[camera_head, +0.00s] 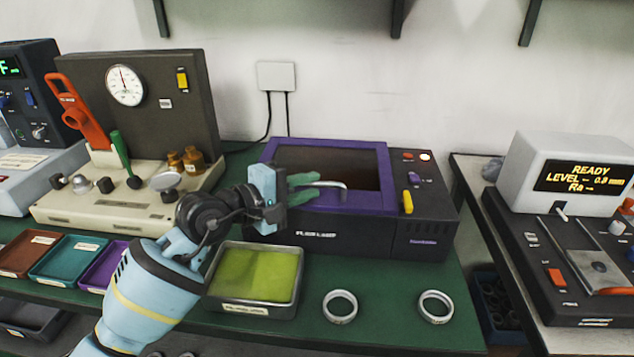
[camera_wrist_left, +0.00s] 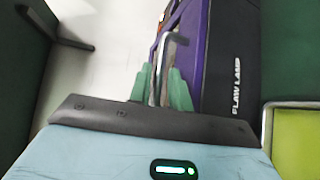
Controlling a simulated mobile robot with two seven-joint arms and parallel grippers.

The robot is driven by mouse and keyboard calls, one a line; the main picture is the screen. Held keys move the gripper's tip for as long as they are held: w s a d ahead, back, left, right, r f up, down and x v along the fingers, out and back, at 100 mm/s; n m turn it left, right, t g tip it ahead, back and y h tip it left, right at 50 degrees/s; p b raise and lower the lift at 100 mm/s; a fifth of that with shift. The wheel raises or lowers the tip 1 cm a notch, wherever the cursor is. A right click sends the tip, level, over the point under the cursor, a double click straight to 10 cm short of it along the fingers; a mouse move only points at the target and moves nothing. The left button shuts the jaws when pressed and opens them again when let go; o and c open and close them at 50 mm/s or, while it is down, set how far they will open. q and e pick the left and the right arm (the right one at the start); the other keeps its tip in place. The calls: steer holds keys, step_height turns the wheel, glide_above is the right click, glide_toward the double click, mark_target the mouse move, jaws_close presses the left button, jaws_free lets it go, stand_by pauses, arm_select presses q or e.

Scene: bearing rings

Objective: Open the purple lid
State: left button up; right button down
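The purple lid (camera_head: 392,185) lies flat on top of a dark lamp box, with a dark window framed in purple. It also shows at an angle in the left wrist view (camera_wrist_left: 190,60). A bent metal handle (camera_head: 334,184) sits at the lid's front part and shows in the left wrist view (camera_wrist_left: 172,40). My left gripper (camera_head: 318,187) reaches in from the left with its green fingers close together on both sides of the handle. The fingers (camera_wrist_left: 159,85) appear shut on the bar, though the contact is partly hidden. My right gripper is not in view.
Two metal rings (camera_head: 341,306) lie on the green bench. A gauge station (camera_head: 130,190) stands left, and a display device (camera_head: 570,180) stands right on another table.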

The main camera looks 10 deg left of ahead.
arm_select(q)
steer(key=shift+x, duration=1.3)
jaws_close()
